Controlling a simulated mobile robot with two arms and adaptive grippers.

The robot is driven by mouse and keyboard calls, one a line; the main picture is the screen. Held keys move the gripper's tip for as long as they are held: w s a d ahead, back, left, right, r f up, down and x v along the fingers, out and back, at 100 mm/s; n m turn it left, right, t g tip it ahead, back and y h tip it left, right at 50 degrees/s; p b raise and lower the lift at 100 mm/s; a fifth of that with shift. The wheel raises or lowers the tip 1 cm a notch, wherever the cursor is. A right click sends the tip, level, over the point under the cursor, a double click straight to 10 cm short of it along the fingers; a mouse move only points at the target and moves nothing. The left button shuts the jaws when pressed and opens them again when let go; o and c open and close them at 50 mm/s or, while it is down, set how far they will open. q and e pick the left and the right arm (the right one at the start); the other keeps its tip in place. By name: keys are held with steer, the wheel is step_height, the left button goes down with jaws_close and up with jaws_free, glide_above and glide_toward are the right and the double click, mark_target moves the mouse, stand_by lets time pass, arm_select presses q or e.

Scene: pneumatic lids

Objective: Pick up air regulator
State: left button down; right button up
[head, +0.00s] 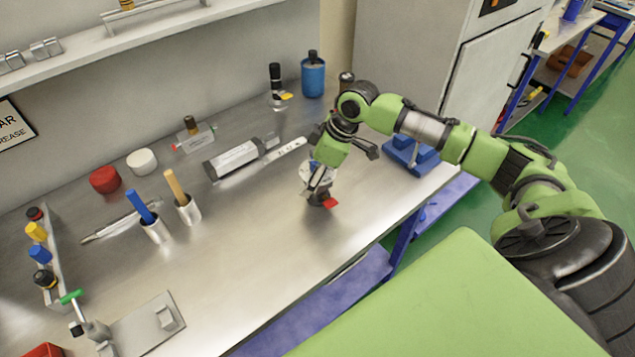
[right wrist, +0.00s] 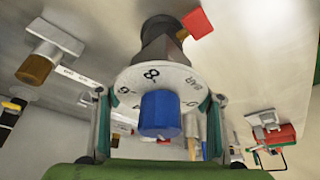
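The air regulator has a white numbered dial, a blue knob (right wrist: 160,114), a dark body (right wrist: 163,42) and a red part (right wrist: 197,22). In the head view it stands on the steel bench, its red part (head: 330,203) to the right and its dial partly hidden by my gripper. My right gripper (head: 320,182) is down over it. In the right wrist view the fingers of my right gripper (right wrist: 160,122) flank the dial, one on each side, pads close to its rim. I cannot tell whether they press on it. My left gripper is not in view.
Left on the bench are a blue-handled tool (head: 140,207) and an orange-handled tool (head: 175,187) in metal cups. A grey cylinder (head: 235,160) lies behind the regulator. A blue block (head: 410,155) sits to its right. The bench in front is clear.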

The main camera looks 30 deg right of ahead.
steer(key=shift+c, duration=0.6)
steer(key=shift+c, duration=1.3)
steer(key=shift+r, duration=0.1)
steer(key=shift+c, duration=0.7)
steer(key=shift+w+r, duration=0.1)
